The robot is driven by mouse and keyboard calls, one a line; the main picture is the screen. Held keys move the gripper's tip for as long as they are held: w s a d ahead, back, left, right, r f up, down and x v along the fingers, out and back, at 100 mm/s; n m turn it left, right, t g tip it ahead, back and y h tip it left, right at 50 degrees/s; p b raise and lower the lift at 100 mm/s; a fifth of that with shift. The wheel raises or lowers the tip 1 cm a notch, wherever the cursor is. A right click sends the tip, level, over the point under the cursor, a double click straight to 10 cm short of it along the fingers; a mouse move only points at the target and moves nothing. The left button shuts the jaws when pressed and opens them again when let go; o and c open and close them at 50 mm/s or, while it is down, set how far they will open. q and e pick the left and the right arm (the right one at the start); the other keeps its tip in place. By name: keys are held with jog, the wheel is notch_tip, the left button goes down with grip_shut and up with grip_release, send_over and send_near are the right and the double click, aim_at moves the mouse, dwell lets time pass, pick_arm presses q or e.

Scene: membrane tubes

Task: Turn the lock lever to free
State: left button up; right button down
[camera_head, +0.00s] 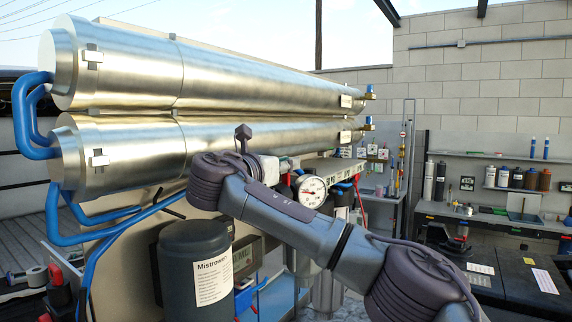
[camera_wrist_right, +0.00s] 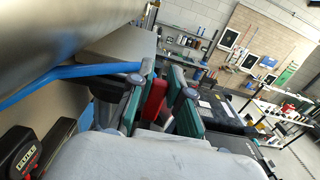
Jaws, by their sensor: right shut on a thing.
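In the right wrist view, my right gripper (camera_wrist_right: 162,76) has its two green-padded fingers closed around a red piece (camera_wrist_right: 154,99), which looks like the lock lever. The fingers hide much of it, so its angle and any lock or free marking cannot be read. In the head view my right arm reaches in from the lower right, and its gripper (camera_head: 283,164) is partly hidden behind the wrist, just below the lower steel tube. The lever cannot be made out there. My left gripper is not in view.
Two long steel membrane tubes (camera_head: 230,78) lie stacked above the arm, with blue hoses (camera_head: 92,240) at their left end. A round pressure gauge (camera_head: 312,191) is close beside my arm. A dark labelled canister (camera_head: 180,275) stands below. A workbench (camera_head: 515,275) is at right.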

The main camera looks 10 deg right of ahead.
jog(key=shift+s+d+f+m+b, duration=0.2)
jog(key=shift+m+b, duration=0.2)
jog(key=shift+b, duration=0.45)
jog(key=shift+s+d+f+m+b, duration=0.15)
jog(key=shift+s+d+m+b, duration=0.25)
jog(key=shift+m+b, duration=0.8)
jog(key=shift+s+d+f+m+b, duration=0.1)
jog(key=shift+s+d+m+b, duration=0.25)
jog(key=shift+m+b, duration=0.9)
jog(key=shift+s+d+f+m+b, duration=0.15)
jog(key=shift+s+d+m+b, duration=0.45)
jog(key=shift+b, duration=1)
jog(key=shift+w+a, duration=0.15)
jog(key=shift+a, duration=0.05)
jog(key=c, duration=1.1)
grip_release()
